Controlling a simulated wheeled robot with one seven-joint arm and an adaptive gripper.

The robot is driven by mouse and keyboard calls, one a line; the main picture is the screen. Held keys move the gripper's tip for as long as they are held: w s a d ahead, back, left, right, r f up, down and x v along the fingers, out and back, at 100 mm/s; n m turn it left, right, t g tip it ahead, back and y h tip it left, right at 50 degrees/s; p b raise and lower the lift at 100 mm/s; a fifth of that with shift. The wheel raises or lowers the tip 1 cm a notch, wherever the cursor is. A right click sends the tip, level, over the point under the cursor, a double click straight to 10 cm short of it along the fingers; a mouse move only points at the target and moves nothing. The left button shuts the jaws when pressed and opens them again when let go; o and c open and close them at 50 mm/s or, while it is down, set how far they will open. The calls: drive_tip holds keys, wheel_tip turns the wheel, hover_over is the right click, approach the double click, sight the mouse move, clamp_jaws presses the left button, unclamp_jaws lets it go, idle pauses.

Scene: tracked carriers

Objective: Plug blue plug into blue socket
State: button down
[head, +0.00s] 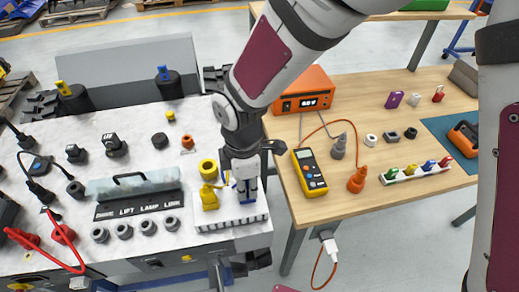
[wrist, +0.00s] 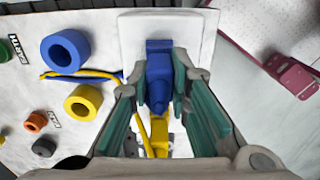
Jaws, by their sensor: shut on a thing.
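My gripper (head: 245,190) points down at the white table's front right corner, over a white ribbed holder (head: 222,222). It is shut on the blue plug (wrist: 158,78), which sits between the green-padded fingers in the wrist view. I cannot tell whether the plug still touches the holder. The blue socket (wrist: 66,50) is a thick open ring left of the fingers in the wrist view, apart from the plug; in the head view my gripper mostly hides it. A yellow plug (head: 209,198) stands beside my gripper, by the holder.
A yellow socket (head: 208,169) lies close to the blue one. An orange socket (wrist: 35,121) and a grey one (wrist: 43,147) are farther left. Blue and yellow cables run near the sockets. A clear-covered switch panel (head: 135,200) stands left. A wooden table (head: 420,110) with a multimeter (head: 309,171) is right.

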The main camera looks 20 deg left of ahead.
drive_tip(key=shift+f, duration=0.1)
drive_tip(key=c, duration=1.4)
unclamp_jaws()
wheel_tip(320, 180, up, 11)
drive_tip(key=shift+f, duration=0.15)
drive_tip(key=shift+w+d+r, duration=0.1)
drive_tip(key=shift+r, duration=0.5)
drive_tip(key=w+d+r+m+t, duration=0.1)
drive_tip(key=d+r+m, duration=0.45)
drive_tip(key=d, duration=0.45)
drive_tip(key=w+d+r+m+t, duration=0.1)
drive_tip(key=d+r+m, duration=0.45)
drive_tip(key=d, duration=0.35)
drive_tip(key=s+d+m, duration=0.3)
drive_tip(key=d+m, duration=0.1)
drive_tip(key=d, duration=0.1)
drive_tip(key=s+d+r+m+t+p, duration=0.1)
drive_tip(key=s+d+m, duration=0.3)
drive_tip(key=d+m, duration=0.1)
drive_tip(key=s+d+r+m+t+p, duration=0.1)
drive_tip(key=s+d+m, duration=0.2)
drive_tip(key=d+m, duration=0.1)
drive_tip(key=shift+s+d+r, duration=0.15)
drive_tip(key=shift+s+d, duration=0.25)
drive_tip(key=shift+d, duration=0.3)
